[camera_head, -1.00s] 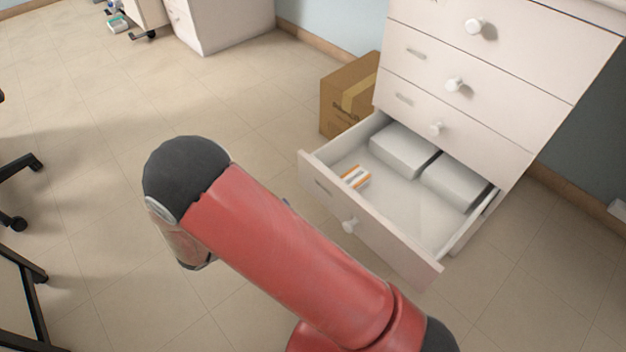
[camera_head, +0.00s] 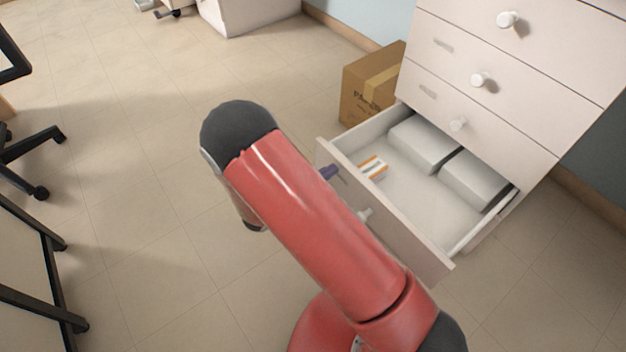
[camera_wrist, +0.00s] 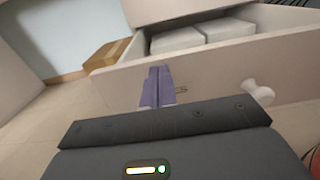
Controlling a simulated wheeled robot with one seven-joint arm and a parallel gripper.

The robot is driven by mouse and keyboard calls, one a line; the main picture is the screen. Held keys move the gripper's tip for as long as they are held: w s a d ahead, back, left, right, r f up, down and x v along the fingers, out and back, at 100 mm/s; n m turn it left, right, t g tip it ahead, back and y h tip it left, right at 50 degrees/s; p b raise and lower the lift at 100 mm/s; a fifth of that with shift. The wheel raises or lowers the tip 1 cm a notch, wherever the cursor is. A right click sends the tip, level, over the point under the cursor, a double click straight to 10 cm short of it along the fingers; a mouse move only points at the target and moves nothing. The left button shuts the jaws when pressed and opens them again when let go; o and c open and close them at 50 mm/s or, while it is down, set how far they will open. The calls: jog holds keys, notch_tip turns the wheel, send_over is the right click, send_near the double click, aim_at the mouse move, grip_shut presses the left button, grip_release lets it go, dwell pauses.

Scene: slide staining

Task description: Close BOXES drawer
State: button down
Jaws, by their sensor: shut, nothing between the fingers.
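The bottom drawer (camera_head: 415,240) of the white cabinet is pulled out, with two white boxes (camera_head: 424,143) and a small orange-and-white box (camera_head: 373,168) inside. Its front panel also shows in the wrist view (camera_wrist: 215,77), with a round white knob (camera_wrist: 258,92) at the right and a small label holder near the fingers. My gripper (camera_wrist: 158,84) has its purple fingers shut and empty, close in front of the panel, left of the knob. I cannot tell whether they touch it. In the head view my red arm hides part of the panel, and a purple fingertip shows at its left end.
Closed drawers (camera_head: 500,85) stand above the open one. A cardboard box (camera_head: 370,88) sits on the floor left of the cabinet. Black-framed chairs (camera_head: 30,165) are at the far left. The floor (camera_head: 130,170) between them and my arm is clear.

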jog(key=shift+w+d, duration=0.25)
jog(key=shift+d, duration=0.15)
jog(key=b+x, duration=0.2)
jog(key=x, duration=2.5)
jog(key=shift+d+f, duration=0.1)
